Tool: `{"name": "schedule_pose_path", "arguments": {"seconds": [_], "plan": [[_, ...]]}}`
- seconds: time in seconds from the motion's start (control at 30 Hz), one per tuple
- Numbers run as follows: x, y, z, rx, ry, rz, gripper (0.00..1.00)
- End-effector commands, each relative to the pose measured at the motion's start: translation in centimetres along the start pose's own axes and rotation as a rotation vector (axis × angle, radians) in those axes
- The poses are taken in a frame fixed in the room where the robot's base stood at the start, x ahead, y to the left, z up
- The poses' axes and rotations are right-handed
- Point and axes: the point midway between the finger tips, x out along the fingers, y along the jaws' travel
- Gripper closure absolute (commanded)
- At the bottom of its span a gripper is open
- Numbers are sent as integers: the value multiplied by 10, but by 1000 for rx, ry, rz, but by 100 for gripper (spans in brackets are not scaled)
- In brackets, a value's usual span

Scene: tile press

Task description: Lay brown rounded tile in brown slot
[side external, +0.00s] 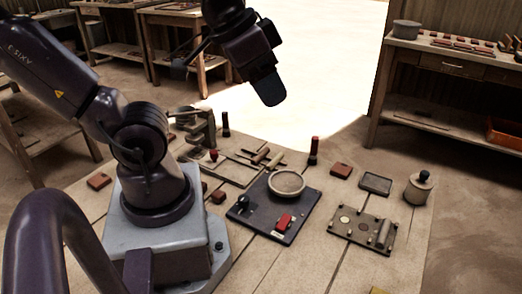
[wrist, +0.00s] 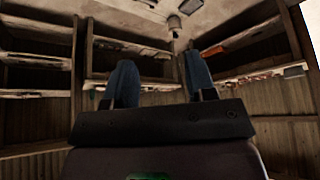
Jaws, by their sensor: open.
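My gripper (side external: 268,97) is raised high above the table in the side view, empty, with its fingers overlapping from this angle. In the wrist view its two blue fingers (wrist: 160,80) stand apart with nothing between them. Small reddish-brown tiles lie on the table: one at the left (side external: 99,181), one right of centre (side external: 341,170) and one near my base (side external: 218,196). I cannot tell which is the rounded one. A board at the right (side external: 349,241) has small round marks and a grey cylinder on it; I cannot make out a brown slot.
A dark plate (side external: 262,228) bears a round dish (side external: 287,183) and a red block (side external: 285,222). A press-like stand (side external: 204,128), upright dark handles (side external: 314,150), a grey pad (side external: 375,184) and a knobbed pot (side external: 419,188) stand around it. Shelves line the walls.

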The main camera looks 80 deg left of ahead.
Motion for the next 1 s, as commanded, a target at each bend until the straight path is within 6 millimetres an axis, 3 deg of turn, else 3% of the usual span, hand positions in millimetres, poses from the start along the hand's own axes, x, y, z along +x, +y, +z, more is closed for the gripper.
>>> {"name": "schedule_pose_path", "arguments": {"seconds": [0.17, 0.27, 0.53, 0.8, 1.0], "plan": [[18, -21, 3, -93, -94, -44, 49], [37, -44, 2, -193, -193, -77, 49], [99, -133, 1, -485, -403, -133, 49], [170, -231, 40, -729, -526, -152, 49], [208, -277, 62, -803, -535, -165, 49]]}}
